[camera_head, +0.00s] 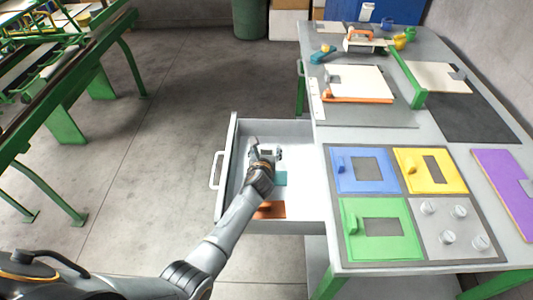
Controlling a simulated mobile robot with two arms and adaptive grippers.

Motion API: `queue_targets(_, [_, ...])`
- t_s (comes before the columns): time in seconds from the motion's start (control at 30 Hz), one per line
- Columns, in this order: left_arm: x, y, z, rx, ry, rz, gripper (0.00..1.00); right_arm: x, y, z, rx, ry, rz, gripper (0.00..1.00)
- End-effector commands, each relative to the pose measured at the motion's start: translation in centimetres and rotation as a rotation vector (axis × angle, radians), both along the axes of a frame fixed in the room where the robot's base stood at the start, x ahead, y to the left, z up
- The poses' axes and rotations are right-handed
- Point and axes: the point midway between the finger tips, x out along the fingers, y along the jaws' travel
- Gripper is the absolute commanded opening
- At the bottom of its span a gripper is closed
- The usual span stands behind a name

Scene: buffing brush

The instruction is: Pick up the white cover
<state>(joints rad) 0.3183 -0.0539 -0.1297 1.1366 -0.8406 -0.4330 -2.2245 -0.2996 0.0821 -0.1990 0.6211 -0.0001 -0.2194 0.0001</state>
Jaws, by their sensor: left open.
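My left gripper (264,152) reaches into an open grey drawer (226,172), pointing away from me. It is open, its fingers small and partly hidden by my own wrist. I cannot tell whether anything lies between them. A teal piece (280,178) lies right beside the wrist, and an orange-brown piece (270,210) lies nearer, partly under my forearm. No white cover can be made out clearly in the drawer. A white panel with an orange front edge (355,80) lies on the workbench at the back. My right gripper is not in view.
The grey workbench (462,148) adjoins the drawer on the right. On it are blue (347,178), yellow (416,181) and green (402,247) panels, a purple plate (500,180) and several knobs. A green-framed table (70,88) stands left. Floor between is clear.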

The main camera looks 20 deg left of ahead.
Motion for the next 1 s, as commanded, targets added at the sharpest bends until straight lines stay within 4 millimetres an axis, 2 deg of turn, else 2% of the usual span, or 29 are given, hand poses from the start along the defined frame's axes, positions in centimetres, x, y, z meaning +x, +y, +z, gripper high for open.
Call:
queue_targets(0.07, [0.0, 0.0, 0.0, 0.000, 0.000, 0.000, 0.64, 0.0, 0.1, 0.0, 0.001, 0.000, 0.000, 0.32])
queue_targets(0.3, [-0.1, 0.0, 0.0, 0.000, 0.001, 0.000, 0.15, 0.0, 0.3, 0.0, 0.004, 0.001, -0.002, 0.32])
queue_targets(0.33, [-0.1, 0.0, 0.0, 0.000, 0.001, 0.000, 0.11, 0.0, 0.3, 0.0, 0.004, 0.001, -0.002, 0.32])
queue_targets(0.63, [0.0, 0.0, 0.1, 0.000, 0.000, 0.000, 0.11, -0.1, 0.4, 0.1, 0.005, 0.002, -0.001, 0.32])
queue_targets(0.77, [0.0, 0.0, 1.0, 0.001, -0.002, 0.000, 0.11, -0.1, 0.4, 0.5, 0.005, 0.002, -0.001, 0.32])
queue_targets(0.87, [0.0, 0.1, 2.4, 0.004, -0.003, -0.001, 0.11, -0.1, 0.4, 1.2, 0.005, 0.002, -0.001, 0.32])
queue_targets(0.93, [0.0, 0.1, 4.1, 0.006, -0.005, -0.002, 0.11, -0.1, 0.4, 1.8, 0.004, 0.003, -0.001, 0.32])
queue_targets(1.0, [-0.2, 1.8, 5.7, 0.008, -0.004, 0.001, 0.11, -0.1, 0.4, 2.8, 0.004, 0.003, -0.001, 0.32])
